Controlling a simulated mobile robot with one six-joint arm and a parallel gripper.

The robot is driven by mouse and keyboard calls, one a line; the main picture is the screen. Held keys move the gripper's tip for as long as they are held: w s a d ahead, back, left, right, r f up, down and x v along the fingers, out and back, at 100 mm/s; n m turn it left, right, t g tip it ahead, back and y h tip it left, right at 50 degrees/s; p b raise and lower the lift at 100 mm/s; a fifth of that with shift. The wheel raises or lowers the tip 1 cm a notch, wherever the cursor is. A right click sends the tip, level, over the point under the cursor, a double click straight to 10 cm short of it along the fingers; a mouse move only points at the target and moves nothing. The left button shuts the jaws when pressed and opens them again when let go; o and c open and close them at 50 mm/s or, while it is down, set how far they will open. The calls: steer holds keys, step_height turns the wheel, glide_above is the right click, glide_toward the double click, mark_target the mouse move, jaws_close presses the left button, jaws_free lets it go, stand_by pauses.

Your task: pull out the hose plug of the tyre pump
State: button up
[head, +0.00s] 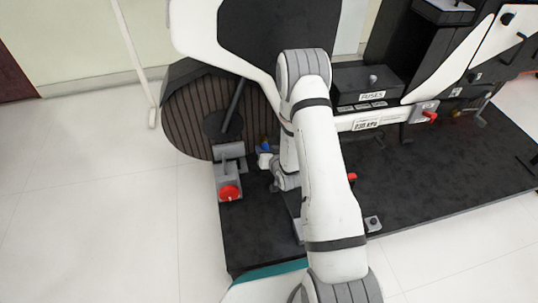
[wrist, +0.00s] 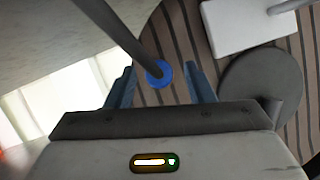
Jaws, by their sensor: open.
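In the wrist view, a round blue cap (wrist: 160,73), which looks like the hose plug, sits at the end of a dark hose or rod (wrist: 118,32). My gripper (wrist: 160,69) is open, with one blue-grey finger on each side of the cap. A gap shows on both sides, and I cannot tell how deep the cap is between the fingers. In the head view, my gripper (head: 265,152) is near the wheel, partly hidden by my arm. A small blue patch there could be the cap or a finger. I cannot make out the pump body for certain.
The brown ribbed wheel (head: 186,112) stands behind my gripper. A grey block with a red disc (head: 229,193) stands to the left on the black platform (head: 255,235). In the wrist view, a grey disc (wrist: 258,85) and white block (wrist: 235,22) are at right.

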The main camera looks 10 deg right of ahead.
steer(key=shift+c, duration=0.3)
jaws_close()
steer(key=shift+s+f, duration=0.2)
steer(key=shift+s, duration=1.05)
steer(key=shift+s+f, duration=0.15)
steer(key=shift+s, duration=1.1)
steer(key=shift+s, duration=0.1)
steer(key=shift+s+f, duration=0.2)
steer(key=shift+s, duration=1)
steer(key=shift+s+f, duration=0.15)
steer(key=shift+s, duration=1.05)
